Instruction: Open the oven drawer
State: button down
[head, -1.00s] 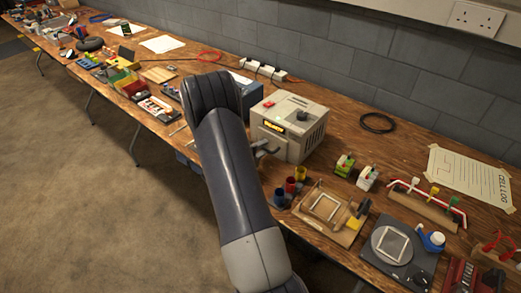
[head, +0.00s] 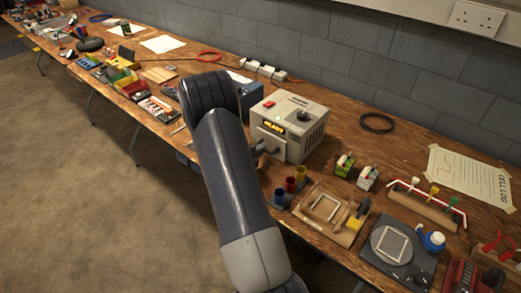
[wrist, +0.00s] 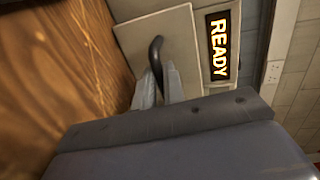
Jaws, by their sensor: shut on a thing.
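The oven (head: 300,117) is a beige box on the bench with a red button on top and a lit READY display, also seen in the wrist view (wrist: 219,46). Its drawer front (wrist: 178,40) is a pale panel beside the display. A dark curved handle (wrist: 155,50) sticks out from it. My gripper (wrist: 159,85) is shut on the handle, one grey finger on each side. In the head view my arm hides part of the oven front. The drawer looks closed or nearly so; I cannot tell exactly.
Small blue, red and yellow cups (head: 290,184) stand just in front of the oven. A blue box (head: 250,95) stands behind my arm. The floor at left is clear.

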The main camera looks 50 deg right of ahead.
jog(key=f+v, duration=0.1)
jog(key=v, duration=0.3)
jog(key=f+p+v, duration=0.1)
jog(key=v, duration=0.4)
jog(key=p+v, duration=0.1)
jog(key=v, duration=0.3)
jog(key=shift+a+f, duration=0.3)
jog(key=shift+a, duration=0.4)
jog(key=c, duration=1.5)
grip_release()
jog(key=w+v, duration=0.1)
jog(key=v, duration=0.9)
jog(key=shift+s+a+r, duration=0.15)
jog(key=shift+s+a, duration=0.25)
jog(key=shift+s, duration=0.15)
jog(key=x, duration=1.1)
jog(key=shift+w+d, duration=0.1)
jog(key=shift+d, duration=0.3)
